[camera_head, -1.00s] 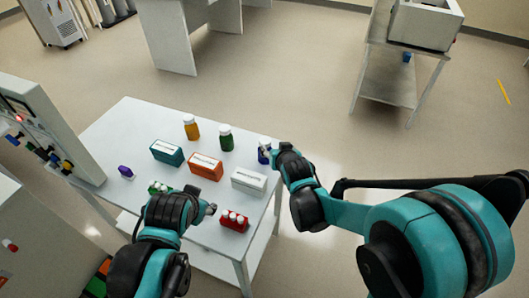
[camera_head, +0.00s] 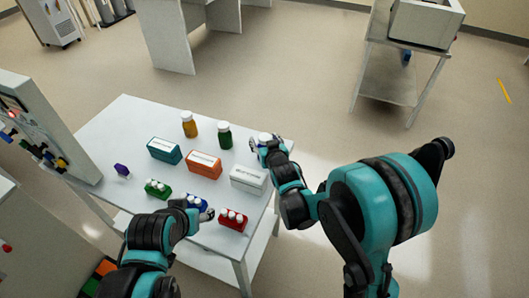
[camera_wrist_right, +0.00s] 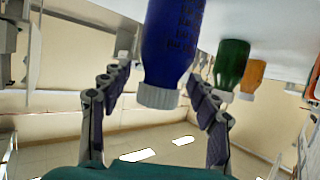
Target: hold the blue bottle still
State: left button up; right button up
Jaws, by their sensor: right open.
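The blue bottle (camera_wrist_right: 172,45) with a white ribbed cap fills the upper middle of the right wrist view, which is upside down. My right gripper (camera_wrist_right: 160,72) is open, with one finger on each side of the bottle and visible gaps between. In the head view the right gripper (camera_head: 266,147) is at the table's right edge and hides most of the bottle, leaving its white cap (camera_head: 264,137) showing. My left gripper (camera_head: 203,212) is low over the table's front, beside a blue vial rack (camera_head: 196,202); its fingers are too small to read.
A green bottle (camera_head: 224,136) and an amber bottle (camera_head: 189,125) stand left of the blue one. Green (camera_head: 157,189) and red (camera_head: 233,219) vial racks are near the front edge.

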jog(key=shift+r, duration=0.1)
jog(key=c, duration=1.4)
jog(key=shift+o, duration=0.2)
jog(key=shift+r, duration=0.1)
grip_shut()
jog(key=r+p, duration=0.1)
jog(key=r, duration=0.1)
jog(key=r+p, duration=0.1)
jog(key=r, duration=0.1)
jog(key=shift+s+d+r+p, duration=0.15)
jog(key=shift+d+r+p, duration=0.05)
jog(key=shift+r+p, duration=0.15)
jog(key=s+d+r+p, duration=0.3)
jog(key=s+d+r, duration=0.2)
jog(key=d, duration=0.4)
jog(key=shift+s+d+r, duration=0.3)
jog(key=shift+s+r, duration=0.1)
jog(key=shift+r, duration=0.1)
